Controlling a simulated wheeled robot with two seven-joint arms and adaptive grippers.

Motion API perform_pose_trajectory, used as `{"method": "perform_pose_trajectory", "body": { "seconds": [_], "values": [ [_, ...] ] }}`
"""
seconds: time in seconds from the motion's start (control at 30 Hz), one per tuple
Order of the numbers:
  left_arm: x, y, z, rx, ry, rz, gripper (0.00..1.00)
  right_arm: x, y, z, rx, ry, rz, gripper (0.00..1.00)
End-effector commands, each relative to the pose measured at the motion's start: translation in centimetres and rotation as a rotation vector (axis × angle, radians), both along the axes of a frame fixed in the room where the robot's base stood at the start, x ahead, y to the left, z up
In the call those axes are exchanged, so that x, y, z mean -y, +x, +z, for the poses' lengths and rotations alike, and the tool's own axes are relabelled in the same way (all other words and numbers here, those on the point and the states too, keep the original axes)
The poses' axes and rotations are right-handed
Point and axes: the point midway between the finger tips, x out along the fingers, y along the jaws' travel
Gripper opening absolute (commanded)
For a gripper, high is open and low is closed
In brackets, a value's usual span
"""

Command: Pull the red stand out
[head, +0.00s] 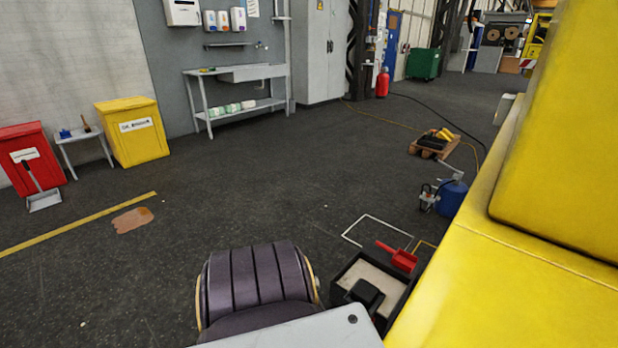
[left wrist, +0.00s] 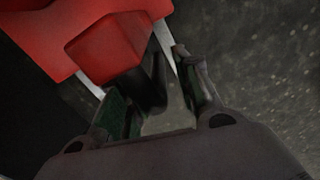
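The red stand (head: 402,259) is a small red block with a stubby handle, low beside the yellow machine in the head view. A thin white bent tube frame (head: 372,222) runs by it. In the left wrist view the red stand (left wrist: 105,45) fills the upper left, with white tube pieces beside it. My left gripper (left wrist: 158,100) has its fingers apart, just below the red block's squared end. A dark shape shows between the fingers; I cannot tell what it is. No grip on the red block is visible. My right gripper is in neither view.
The yellow machine body (head: 540,270) blocks the right side. A dark open-topped box (head: 345,268) is near the stand. Open dark floor (head: 250,200) lies to the left.

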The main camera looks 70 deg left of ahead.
Motion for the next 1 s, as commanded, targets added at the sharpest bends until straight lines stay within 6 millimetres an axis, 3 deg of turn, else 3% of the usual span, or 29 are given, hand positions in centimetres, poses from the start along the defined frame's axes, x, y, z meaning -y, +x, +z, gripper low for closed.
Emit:
{"method": "perform_pose_trajectory", "body": {
  "seconds": [1.0],
  "values": [
    [-0.2,0.2,3.6,0.004,0.004,-0.001,0.37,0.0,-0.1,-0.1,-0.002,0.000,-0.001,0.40]
  ]
}}
